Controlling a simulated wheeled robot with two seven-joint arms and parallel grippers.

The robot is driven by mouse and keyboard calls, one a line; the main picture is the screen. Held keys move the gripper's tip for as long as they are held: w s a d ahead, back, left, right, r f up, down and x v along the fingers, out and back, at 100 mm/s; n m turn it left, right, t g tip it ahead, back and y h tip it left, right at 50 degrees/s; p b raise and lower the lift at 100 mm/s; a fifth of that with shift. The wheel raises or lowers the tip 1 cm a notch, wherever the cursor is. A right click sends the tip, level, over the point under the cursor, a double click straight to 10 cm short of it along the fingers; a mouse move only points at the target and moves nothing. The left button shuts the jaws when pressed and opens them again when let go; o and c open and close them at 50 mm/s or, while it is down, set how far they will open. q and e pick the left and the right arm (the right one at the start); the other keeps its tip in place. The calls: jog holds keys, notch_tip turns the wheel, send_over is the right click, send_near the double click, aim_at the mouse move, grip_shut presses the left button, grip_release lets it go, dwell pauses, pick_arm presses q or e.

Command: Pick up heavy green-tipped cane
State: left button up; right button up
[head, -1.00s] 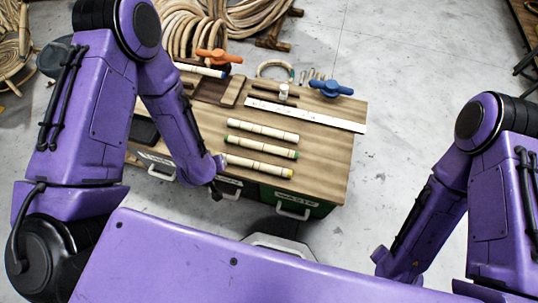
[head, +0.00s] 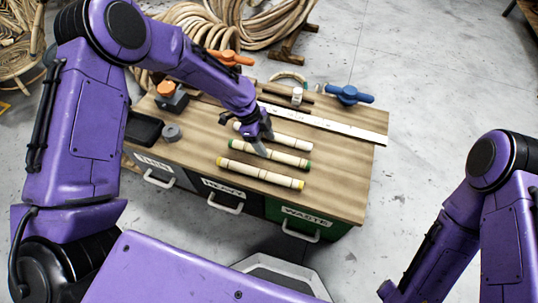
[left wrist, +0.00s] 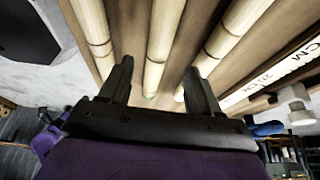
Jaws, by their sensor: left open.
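Three pale canes lie side by side on the wooden bench. My left gripper (head: 263,145) is open and empty, over the middle of the canes. In the left wrist view its two fingers (left wrist: 158,88) stand apart, with the green-tipped cane (left wrist: 161,50) running between them in the picture. I cannot tell how high the fingers are above it. My right gripper is out of view; only part of that arm shows.
The yellow-tipped cane (head: 262,176) lies in front, and another cane (head: 290,141) lies behind. A white ruler (head: 335,127), a blue clamp (head: 347,95) and an orange clamp (head: 232,57) are farther back. Labelled drawers, one marked WASTE (head: 300,217), face the front.

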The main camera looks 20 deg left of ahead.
aim_at(272, 152)
pick_arm(q)
jog(key=x, duration=0.2)
jog(key=b+x, duration=0.1)
jog(key=x, duration=0.2)
jog(key=shift+s+d+r, duration=0.1)
jog(key=shift+s+d, duration=0.05)
jog(key=shift+s, duration=0.05)
jog(key=shift+r, duration=0.15)
jog(key=shift+c, duration=0.6)
grip_shut()
